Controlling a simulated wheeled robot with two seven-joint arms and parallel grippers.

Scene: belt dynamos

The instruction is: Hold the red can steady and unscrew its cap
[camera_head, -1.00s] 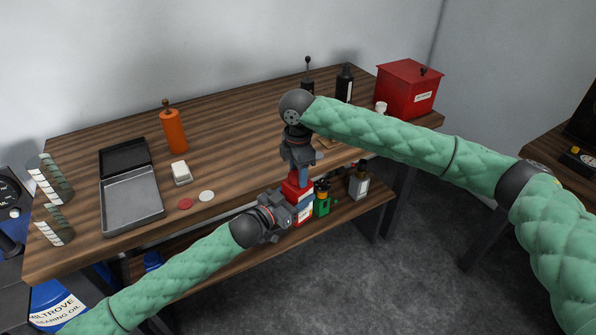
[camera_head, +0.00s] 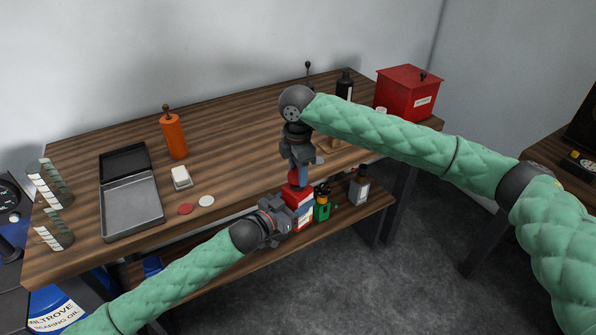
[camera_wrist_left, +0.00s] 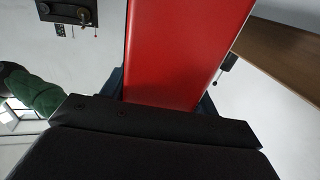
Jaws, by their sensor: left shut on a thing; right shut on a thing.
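My left gripper (camera_head: 287,217) is shut on the can's body from the left. In the left wrist view, the can's plain red side (camera_wrist_left: 185,50) stands between the dark jaws. My right gripper (camera_head: 299,180) points down from above and is shut on the red cap (camera_head: 293,178) at the can's top. The fingers hide much of the cap, so I cannot tell whether it is loose on the neck.

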